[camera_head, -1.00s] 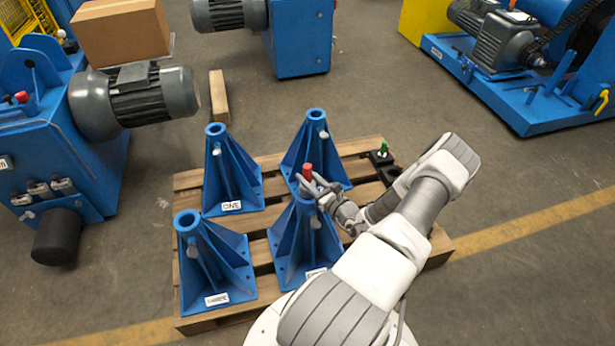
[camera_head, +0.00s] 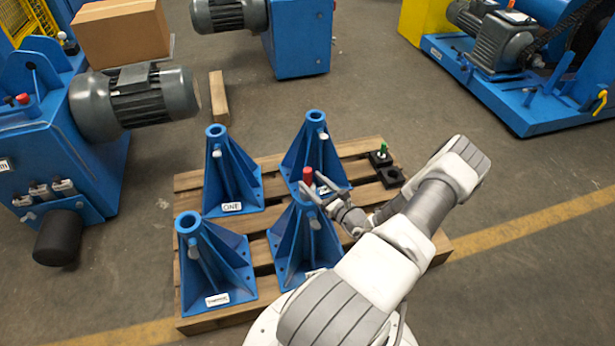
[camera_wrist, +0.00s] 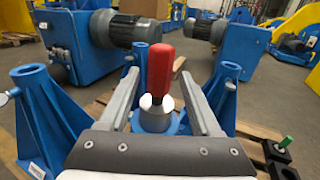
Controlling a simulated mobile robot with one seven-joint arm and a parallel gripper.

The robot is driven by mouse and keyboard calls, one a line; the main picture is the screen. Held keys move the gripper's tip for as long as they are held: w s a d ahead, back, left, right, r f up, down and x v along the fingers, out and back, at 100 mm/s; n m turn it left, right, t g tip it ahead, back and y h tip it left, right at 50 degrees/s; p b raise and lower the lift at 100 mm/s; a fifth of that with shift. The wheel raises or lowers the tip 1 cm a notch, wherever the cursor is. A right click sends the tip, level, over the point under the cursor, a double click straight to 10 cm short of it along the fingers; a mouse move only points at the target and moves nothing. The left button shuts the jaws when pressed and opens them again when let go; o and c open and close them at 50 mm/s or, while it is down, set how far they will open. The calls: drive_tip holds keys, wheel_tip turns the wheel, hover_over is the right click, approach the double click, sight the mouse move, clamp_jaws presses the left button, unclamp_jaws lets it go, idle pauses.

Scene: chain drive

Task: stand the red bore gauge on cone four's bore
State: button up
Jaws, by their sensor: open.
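The red bore gauge (camera_wrist: 159,75) stands upright on the top of a blue cone (camera_wrist: 150,122) in the wrist view, its silver lower end at the bore. In the head view the red handle (camera_head: 307,175) shows above the near right cone (camera_head: 300,250), whose label is mostly hidden by my arm. My gripper (camera_head: 317,186) is open, with a finger on each side of the gauge. In the wrist view the fingers (camera_wrist: 160,85) stand clear of the handle on both sides.
Cone ONE (camera_head: 232,175), cone THREE (camera_head: 212,265) and a far right cone (camera_head: 312,150) stand on the wooden pallet (camera_head: 365,150). A green-handled gauge (camera_head: 383,149) sits in a black holder beside an empty-looking black block (camera_head: 390,177). Blue motor units surround the pallet.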

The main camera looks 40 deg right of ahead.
drive_tip(key=s+a, duration=0.1)
drive_tip(key=s, duration=0.7)
drive_tip(key=shift+s+p, duration=0.35)
drive_tip(key=shift+s, duration=0.05)
drive_tip(key=shift+r, duration=0.1)
